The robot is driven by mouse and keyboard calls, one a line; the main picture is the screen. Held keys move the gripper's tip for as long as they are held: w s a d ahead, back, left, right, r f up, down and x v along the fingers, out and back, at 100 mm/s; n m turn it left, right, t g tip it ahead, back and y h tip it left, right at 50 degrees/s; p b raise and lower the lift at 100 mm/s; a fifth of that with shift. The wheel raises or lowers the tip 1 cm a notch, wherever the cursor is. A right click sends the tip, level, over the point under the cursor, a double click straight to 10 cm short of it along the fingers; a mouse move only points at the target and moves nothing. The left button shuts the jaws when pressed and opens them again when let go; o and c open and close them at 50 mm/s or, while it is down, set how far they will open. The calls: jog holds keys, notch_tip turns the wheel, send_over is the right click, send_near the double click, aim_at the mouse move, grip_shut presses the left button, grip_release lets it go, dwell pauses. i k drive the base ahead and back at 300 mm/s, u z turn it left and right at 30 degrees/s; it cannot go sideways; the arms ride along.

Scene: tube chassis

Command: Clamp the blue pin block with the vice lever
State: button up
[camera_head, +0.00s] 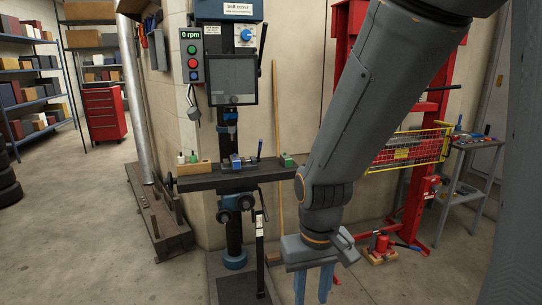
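A drill press stands left of centre with a dark work table (225,180). A small vice (240,164) sits near the middle of that table. My gripper (312,288) hangs in front of the press, lower and to the right of the vice. Its two blue-grey fingers point down, apart, with nothing visible between them. Their tips reach near the lower frame edge.
A wooden holder with small bottles (194,166) sits on the table's left end, and a green block (287,160) on its right. A red press frame (410,180) and a small side table (475,145) stand at right. Open floor (80,220) lies at left.

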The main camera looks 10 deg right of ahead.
aim_at(259, 160)
jog(key=z, duration=1.1)
jog(key=i, duration=0.65)
jog(key=u, duration=1.2)
